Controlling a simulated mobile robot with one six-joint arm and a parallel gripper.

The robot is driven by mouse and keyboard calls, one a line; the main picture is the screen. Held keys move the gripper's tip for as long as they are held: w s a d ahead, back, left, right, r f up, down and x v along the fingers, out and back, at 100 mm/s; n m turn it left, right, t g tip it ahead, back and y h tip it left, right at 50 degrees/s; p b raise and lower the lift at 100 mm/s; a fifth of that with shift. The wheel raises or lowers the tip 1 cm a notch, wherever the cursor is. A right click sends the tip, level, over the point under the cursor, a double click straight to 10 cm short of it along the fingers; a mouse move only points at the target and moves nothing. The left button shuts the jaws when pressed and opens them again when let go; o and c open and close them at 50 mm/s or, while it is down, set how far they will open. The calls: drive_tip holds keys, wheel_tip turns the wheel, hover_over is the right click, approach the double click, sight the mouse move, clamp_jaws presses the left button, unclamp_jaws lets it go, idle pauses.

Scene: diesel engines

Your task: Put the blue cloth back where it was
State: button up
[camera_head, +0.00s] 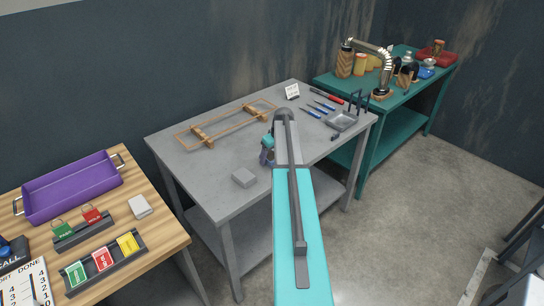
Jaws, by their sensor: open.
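My gripper (266,158) is over the middle of the grey metal table, partly hidden behind my own arm. It is open, and I see nothing held in it. A small blue item (427,72) lies on the green table at the back right, in front of a red tray. It may be the blue cloth, but it is too small to tell. My gripper is well apart from it.
The green table (405,98) carries a bent pipe (374,52) and jars. A purple tray (70,187) sits on the wooden table at left.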

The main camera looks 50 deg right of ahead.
drive_tip(key=shift+r+p, duration=0.2)
drive_tip(key=shift+p, duration=0.1)
drive_tip(key=shift+r, duration=0.15)
drive_tip(key=b+v, duration=0.1)
drive_tip(key=v, duration=0.1)
drive_tip(key=b+v, duration=0.2)
drive_tip(key=v, duration=0.1)
drive_tip(key=shift+s+a, duration=0.15)
drive_tip(key=shift+s, duration=0.05)
drive_tip(key=b+v, duration=0.2)
drive_tip(key=v, duration=0.6)
drive_tip(key=shift+r, duration=0.25)
drive_tip(key=shift+s, duration=0.1)
idle(0.4)
